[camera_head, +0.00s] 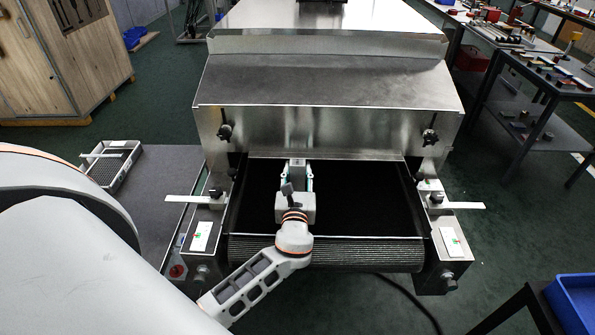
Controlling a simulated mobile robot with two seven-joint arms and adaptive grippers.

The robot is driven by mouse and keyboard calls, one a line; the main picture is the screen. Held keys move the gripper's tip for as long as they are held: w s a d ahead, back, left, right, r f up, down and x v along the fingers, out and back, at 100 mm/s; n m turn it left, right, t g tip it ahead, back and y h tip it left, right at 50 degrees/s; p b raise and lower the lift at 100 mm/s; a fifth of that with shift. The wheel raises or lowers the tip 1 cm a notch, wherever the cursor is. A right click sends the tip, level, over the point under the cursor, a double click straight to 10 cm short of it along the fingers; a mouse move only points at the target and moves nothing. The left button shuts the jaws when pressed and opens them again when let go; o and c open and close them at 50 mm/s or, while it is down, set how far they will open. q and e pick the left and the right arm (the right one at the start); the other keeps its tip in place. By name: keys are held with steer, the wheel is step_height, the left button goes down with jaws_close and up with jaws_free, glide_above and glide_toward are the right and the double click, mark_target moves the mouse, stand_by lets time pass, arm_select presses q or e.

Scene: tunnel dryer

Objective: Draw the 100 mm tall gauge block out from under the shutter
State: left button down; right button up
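The steel shutter (320,128) is a wide metal panel across the dryer mouth, its lower edge just above the black belt (365,195). A small pale grey block (297,163), apparently the gauge block, stands at this edge, left of the middle of the mouth; its far part is hidden. My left gripper (297,174) reaches over the belt and points into the mouth. Its two fingers are apart, one on each side of the pale block. I cannot tell whether they press on it. My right gripper is not in view.
Metal side brackets with white strips (463,206) flank the belt. Black knobs (429,134) sit on the shutter's front. A grey side table (165,190) at left carries a white tray (123,172). A blue bin (575,300) stands at lower right. The belt right of my gripper is clear.

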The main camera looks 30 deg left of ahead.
mark_target(297, 175)
arm_select(q)
steer(key=shift+s+d, duration=0.1)
steer(key=shift+s+d+f, duration=0.1)
steer(key=shift+s+d, duration=0.15)
steer(key=shift+s, duration=0.2)
steer(key=shift+s+d, duration=0.1)
steer(key=shift+s+d, duration=0.2)
steer(key=shift+s, duration=0.15)
steer(key=shift+s+d+p, duration=0.15)
steer(key=shift+s+p, duration=0.1)
steer(key=shift+p, duration=0.05)
steer(key=shift+s+d, duration=0.15)
steer(key=shift+s, duration=0.15)
steer(key=shift+s+d, duration=0.2)
steer(key=shift+s, duration=0.1)
steer(key=shift+s+d, duration=0.2)
steer(key=shift+s, duration=0.05)
steer(key=shift+s+d, duration=0.15)
steer(key=shift+s, duration=0.15)
